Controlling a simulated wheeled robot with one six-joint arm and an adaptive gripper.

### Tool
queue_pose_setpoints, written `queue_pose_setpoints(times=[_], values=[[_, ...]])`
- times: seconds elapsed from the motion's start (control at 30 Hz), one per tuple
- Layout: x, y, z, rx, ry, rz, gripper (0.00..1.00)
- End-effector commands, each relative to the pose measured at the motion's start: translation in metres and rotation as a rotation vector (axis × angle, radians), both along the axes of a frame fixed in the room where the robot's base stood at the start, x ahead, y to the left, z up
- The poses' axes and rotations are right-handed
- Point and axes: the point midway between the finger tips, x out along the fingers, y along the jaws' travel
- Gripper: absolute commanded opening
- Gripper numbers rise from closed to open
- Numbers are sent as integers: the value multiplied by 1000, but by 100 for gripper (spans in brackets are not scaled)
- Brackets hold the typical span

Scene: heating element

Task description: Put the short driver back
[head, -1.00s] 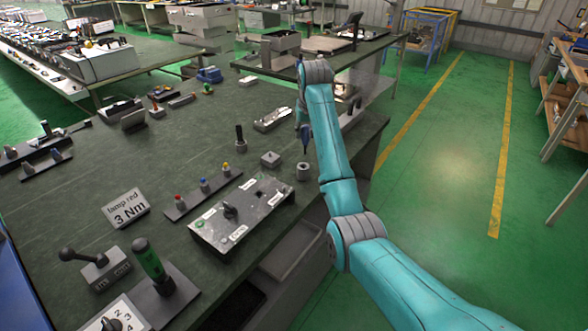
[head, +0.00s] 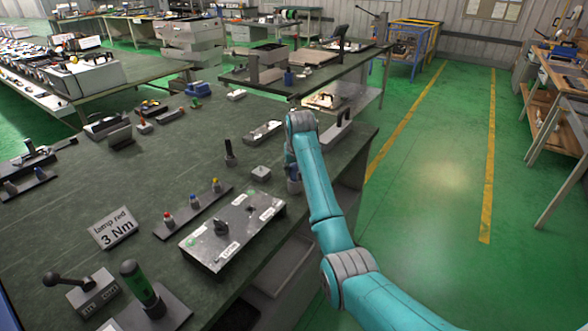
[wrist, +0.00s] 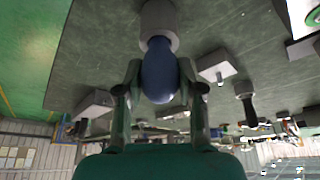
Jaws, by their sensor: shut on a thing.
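The short driver has a blue handle (wrist: 159,72), held upright between the two fingertips of my gripper (wrist: 160,80) in the wrist view. Its blue also shows small below my wrist in the head view (head: 292,171). A grey round holder (head: 294,187) stands on the bench directly beneath it; it also shows in the wrist view (wrist: 158,20), against the handle's lower end. The shaft is hidden, and I take it to be inside the holder. My gripper is shut on the handle.
A small grey block (head: 261,173) and a dark upright peg (head: 229,153) stand left of the holder. A metal panel box (head: 232,232) lies nearer. The bench's right edge is close by, with green floor beyond.

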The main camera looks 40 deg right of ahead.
Motion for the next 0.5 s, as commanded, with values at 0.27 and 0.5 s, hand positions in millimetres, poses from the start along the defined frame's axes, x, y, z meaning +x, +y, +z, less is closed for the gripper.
queue_pose_setpoints(times=[0.27, 0.5], values=[[0, 0, -2, 0, -1, 0, 1], [0, 0, -1, 0, -1, 0, 62]])
